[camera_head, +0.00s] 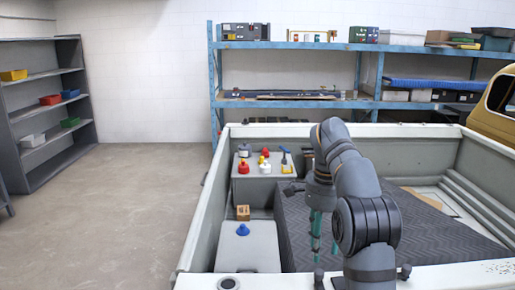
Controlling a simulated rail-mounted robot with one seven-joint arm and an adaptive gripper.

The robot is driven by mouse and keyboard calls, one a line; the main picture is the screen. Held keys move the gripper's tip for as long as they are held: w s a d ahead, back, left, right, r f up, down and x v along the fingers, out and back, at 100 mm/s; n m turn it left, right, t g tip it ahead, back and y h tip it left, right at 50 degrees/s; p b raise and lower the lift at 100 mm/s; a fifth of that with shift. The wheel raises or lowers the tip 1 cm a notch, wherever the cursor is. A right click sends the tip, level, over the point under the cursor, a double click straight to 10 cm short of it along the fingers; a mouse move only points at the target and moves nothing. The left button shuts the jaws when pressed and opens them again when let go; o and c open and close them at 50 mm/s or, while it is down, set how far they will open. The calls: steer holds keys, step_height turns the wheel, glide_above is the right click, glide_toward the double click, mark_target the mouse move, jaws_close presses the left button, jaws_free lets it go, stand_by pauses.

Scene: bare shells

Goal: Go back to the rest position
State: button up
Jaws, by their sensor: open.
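My arm rises from the lower middle of the head view, bends over at the top and hangs down on its left side. My gripper (325,243) points down with two teal fingers, which are apart. No object shows between them. The gripper is in front of the dark ribbed mat (425,228) in the pale truck bed (212,190). The arm hides part of the mat, and the lower tips are partly hard to make out.
Left of my gripper, a grey box (262,187) bears red-and-white bottles (243,166) and a yellow-and-white item (286,166). A small cardboard box (243,213) is near another grey box (248,250). Blue shelving (290,45) stands behind; grey shelves (50,150) stand left beyond open floor.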

mark_target(319, 271)
step_height(319, 271, down, 8)
steer(key=shift+s, duration=0.1)
stand_by(0.4)
steer(key=shift+r, duration=0.1)
